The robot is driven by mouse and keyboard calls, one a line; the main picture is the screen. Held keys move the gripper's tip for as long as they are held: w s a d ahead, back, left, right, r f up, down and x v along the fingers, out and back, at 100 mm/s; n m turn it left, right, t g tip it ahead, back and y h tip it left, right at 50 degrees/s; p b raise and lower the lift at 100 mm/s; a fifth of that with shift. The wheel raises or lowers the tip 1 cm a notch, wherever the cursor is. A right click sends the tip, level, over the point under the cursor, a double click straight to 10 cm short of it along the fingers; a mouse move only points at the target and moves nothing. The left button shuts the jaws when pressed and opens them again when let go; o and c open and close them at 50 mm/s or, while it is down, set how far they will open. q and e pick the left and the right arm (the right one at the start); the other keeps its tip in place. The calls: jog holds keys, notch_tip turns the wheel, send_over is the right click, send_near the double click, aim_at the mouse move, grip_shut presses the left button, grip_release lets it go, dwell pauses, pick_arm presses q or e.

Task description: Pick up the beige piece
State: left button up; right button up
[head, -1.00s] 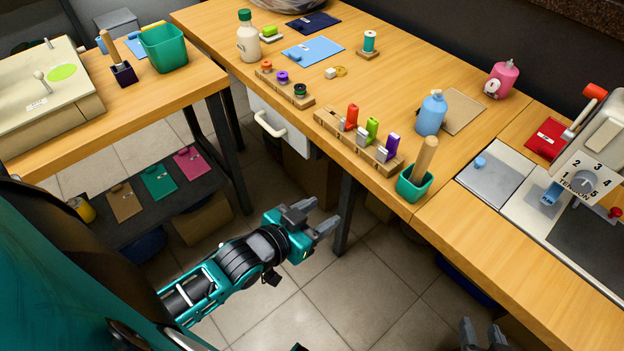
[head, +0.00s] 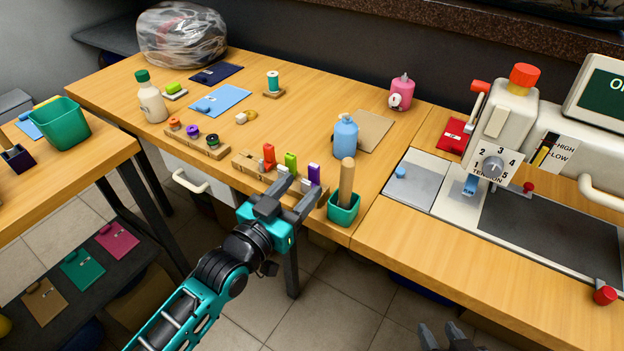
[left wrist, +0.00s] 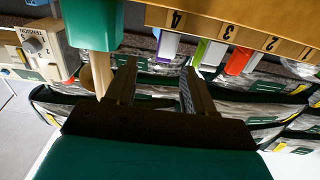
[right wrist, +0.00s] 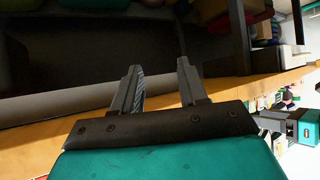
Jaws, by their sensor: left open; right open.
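A flat beige piece (head: 374,131) lies on the long table, partly hidden behind a blue bottle (head: 346,138). A browner tan piece (head: 45,302) lies on the low dark shelf at the lower left; I cannot tell which one the task names. My left gripper (head: 298,190) is open and empty at the table's front edge, by the numbered rack, short of the beige piece. It also shows open in the left wrist view (left wrist: 158,85). My right gripper (head: 441,334) is low, in front of the table; the right wrist view shows it open and empty (right wrist: 160,75).
A wooden rack (head: 248,163) with red, green and purple blocks and a green cup (head: 344,210) with a wooden handle stand along the front edge. A pink bottle (head: 401,94) is behind the beige piece. A machine with a tension dial (head: 493,164) stands at right.

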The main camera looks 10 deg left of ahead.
aim_at(312, 173)
pick_arm(q)
jog(key=x, duration=0.2)
jog(key=shift+w+d, duration=0.1)
jog(key=shift+w, duration=0.3)
jog(key=x, duration=0.3)
jog(key=f+b+x, duration=0.1)
jog(key=shift+w+r, duration=0.1)
jog(key=shift+w, duration=0.55)
pick_arm(e)
jog(key=shift+w+a+f, duration=0.1)
jog(key=shift+w+a, duration=0.2)
jog(key=shift+a, duration=0.1)
pick_arm(q)
jog(key=shift+c, duration=0.2)
grip_shut()
pick_arm(e)
jog(key=shift+s+f, duration=0.1)
jog(key=shift+f, duration=0.1)
pick_arm(q)
jog(key=shift+r, duration=0.15)
pick_arm(e)
jog(key=shift+s, duration=0.1)
